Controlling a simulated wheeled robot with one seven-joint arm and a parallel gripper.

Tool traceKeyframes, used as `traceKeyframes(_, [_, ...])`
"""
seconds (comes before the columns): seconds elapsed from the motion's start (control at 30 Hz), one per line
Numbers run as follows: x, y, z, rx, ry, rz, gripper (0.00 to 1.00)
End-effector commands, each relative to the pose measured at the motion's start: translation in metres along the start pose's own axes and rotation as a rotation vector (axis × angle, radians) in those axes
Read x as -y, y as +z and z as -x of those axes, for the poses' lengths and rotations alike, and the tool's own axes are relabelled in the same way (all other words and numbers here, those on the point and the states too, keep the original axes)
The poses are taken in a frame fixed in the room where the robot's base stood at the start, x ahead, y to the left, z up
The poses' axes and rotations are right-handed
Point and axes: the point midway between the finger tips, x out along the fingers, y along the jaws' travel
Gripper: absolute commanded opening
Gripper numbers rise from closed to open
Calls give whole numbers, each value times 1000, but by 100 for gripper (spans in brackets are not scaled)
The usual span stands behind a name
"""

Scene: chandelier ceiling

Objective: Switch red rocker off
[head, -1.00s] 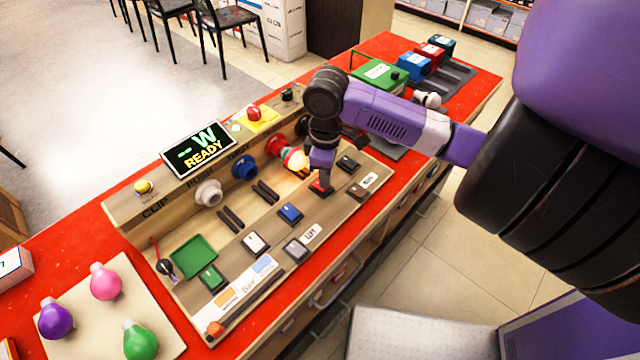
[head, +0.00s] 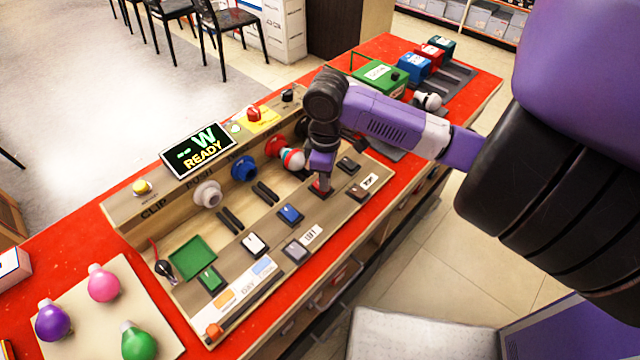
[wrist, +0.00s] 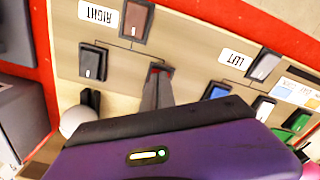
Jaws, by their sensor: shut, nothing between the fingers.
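The red rocker (head: 320,190) sits on the wooden control panel (head: 228,262), right of the blue rocker (head: 290,213). My gripper (head: 321,176) points down at the red rocker, with its tips at or just above it. In the wrist view the shut fingers (wrist: 157,88) reach the rocker's dark frame, and a bit of red (wrist: 155,69) shows at their tips. Most of the rocker is hidden, so its tilt and any contact cannot be told. A red-and-white bulb (head: 291,159) sits at the red socket (head: 274,146) and shows no glow.
Dark rockers (head: 347,165) stand close to the right of my gripper. White (head: 255,244) and green (head: 211,279) rockers lie to the left. A display (head: 199,150) reads "READY". Loose bulbs (head: 104,284) rest at the front left.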

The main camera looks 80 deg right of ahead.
Motion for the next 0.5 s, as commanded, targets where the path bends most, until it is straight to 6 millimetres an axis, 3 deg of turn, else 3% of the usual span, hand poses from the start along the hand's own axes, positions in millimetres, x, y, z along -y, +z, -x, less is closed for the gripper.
traceKeyframes(0.5, [0, 0, 41, -2, 0, 1, 0])
